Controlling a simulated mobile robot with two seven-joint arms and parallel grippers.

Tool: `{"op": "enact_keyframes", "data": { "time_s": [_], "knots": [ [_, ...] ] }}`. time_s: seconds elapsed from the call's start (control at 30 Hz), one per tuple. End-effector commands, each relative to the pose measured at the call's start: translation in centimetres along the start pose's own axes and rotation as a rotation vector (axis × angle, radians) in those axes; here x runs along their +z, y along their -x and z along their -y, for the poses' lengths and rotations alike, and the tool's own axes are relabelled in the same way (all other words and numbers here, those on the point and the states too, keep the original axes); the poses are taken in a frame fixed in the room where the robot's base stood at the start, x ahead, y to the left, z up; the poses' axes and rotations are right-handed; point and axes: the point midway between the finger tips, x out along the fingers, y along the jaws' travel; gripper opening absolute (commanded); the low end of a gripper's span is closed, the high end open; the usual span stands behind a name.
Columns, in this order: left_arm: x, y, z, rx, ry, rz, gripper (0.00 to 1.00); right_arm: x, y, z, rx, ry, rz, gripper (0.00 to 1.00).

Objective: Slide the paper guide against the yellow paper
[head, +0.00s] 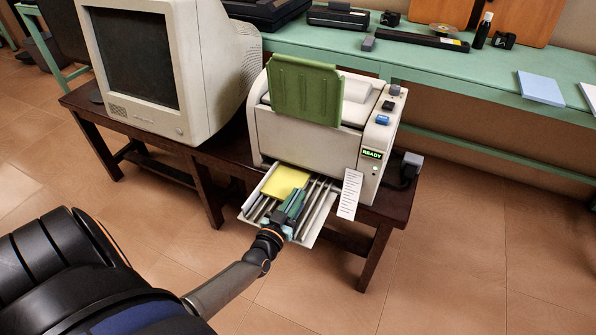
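The yellow paper (284,182) lies flat in the printer's pulled-out paper tray (310,236), toward its left and back. The green paper guide (294,203) stands in the tray near the paper's right front edge. I cannot tell whether it touches the paper. My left gripper (287,214) reaches into the tray from the front and is at the guide. Its fingers are small and partly hidden, so I cannot tell whether they are open or shut on the guide. My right gripper is not in view.
The beige printer (315,135) shows a green READY display and has a green panel on top. A white paper strip (350,193) hangs at the tray's right. A CRT monitor (165,65) stands left on the same dark wooden table (205,165). Floor in front is clear.

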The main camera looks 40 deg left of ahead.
Motion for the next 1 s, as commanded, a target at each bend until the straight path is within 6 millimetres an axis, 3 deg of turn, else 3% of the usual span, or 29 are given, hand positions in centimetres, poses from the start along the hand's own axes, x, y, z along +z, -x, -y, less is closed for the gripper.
{"op": "enact_keyframes", "data": {
  "time_s": [0.03,0.2,0.57,1.0],
  "knots": [
    [0.0,0.0,0.0,0.000,0.000,0.001,0.20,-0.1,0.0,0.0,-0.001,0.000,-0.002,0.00],
    [0.0,0.0,0.0,0.000,0.000,0.000,0.39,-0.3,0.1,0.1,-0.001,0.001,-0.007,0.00],
    [-0.1,0.7,0.0,0.000,0.000,0.001,0.40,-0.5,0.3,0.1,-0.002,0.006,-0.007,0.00],
    [-0.1,9.3,0.0,-0.001,0.001,0.004,0.40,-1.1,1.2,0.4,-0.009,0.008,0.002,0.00]
  ]
}}
